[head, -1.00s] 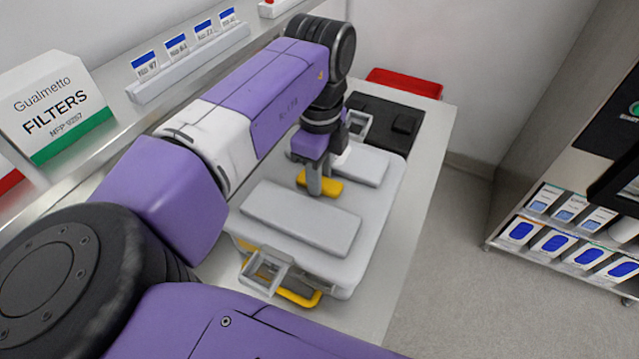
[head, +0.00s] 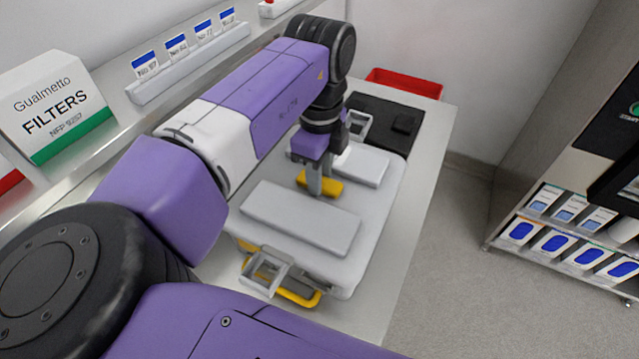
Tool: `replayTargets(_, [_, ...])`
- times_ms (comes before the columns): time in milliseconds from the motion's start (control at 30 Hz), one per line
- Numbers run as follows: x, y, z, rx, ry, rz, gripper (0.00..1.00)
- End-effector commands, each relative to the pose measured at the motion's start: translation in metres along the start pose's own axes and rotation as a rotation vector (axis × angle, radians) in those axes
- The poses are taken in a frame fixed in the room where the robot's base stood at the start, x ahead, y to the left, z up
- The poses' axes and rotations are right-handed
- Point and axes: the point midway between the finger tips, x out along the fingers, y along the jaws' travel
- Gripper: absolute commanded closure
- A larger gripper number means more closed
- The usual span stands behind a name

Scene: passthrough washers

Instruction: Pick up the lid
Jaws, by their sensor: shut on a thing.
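The lid (head: 302,217) is light grey with two raised panels and lies flat on top of a box on the counter. A yellow handle (head: 331,187) sits in the middle of the lid, between the panels. My gripper (head: 321,190) points straight down from above and is shut on the yellow handle. The fingers hide part of the handle. Wire-like grey latches show at the near end (head: 266,271) and far end (head: 359,124) of the box. A yellow part (head: 300,297) shows below the near latch.
The counter (head: 407,235) has a bare strip to the right of the box. A black device (head: 390,122) and a red bin (head: 404,83) are behind it. A shelf with a filters box (head: 55,105) runs along the left. A stocked cabinet stands right.

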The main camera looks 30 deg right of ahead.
Motion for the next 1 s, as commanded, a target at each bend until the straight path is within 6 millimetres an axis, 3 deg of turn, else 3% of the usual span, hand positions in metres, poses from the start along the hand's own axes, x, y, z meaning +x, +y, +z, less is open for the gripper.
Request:
replayTargets(367, [-0.003, -0.001, 0.001, 0.000, -0.002, -0.002, 1.00])
replayTargets(533, [-0.017, -0.001, 0.001, 0.000, -0.003, -0.004, 1.00])
replayTargets(667, [-0.041, -0.001, 0.001, 0.000, -0.003, -0.004, 1.00])
replayTargets(1000, [-0.128, -0.001, 0.001, 0.001, -0.004, -0.005, 1.00])
